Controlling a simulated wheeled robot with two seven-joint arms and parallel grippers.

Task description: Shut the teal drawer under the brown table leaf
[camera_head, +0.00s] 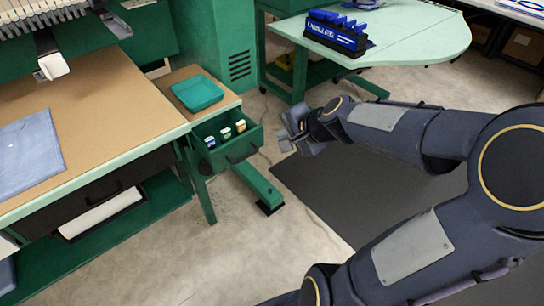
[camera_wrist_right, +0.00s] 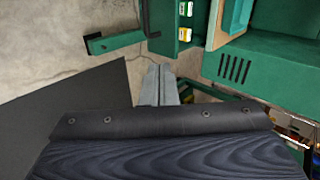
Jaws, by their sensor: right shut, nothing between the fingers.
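The teal drawer (camera_head: 240,151) stands pulled out under the small brown table leaf (camera_head: 227,97). It has a dark handle on its front and holds a few small coloured spools or bottles. Part of the drawer also shows at the top of the right wrist view (camera_wrist_right: 164,42). My right gripper (camera_head: 284,139) is shut and empty, a little to the right of the drawer front and apart from it. Its closed fingers (camera_wrist_right: 160,82) show in the right wrist view, below the drawer. My left gripper is not in view.
A teal tray (camera_head: 198,93) lies on the leaf. A green foot bar (camera_head: 258,186) runs along the floor below the drawer. A pale green table (camera_head: 400,35) with a blue rack (camera_head: 338,33) stands behind. A dark mat (camera_head: 340,185) covers floor at right.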

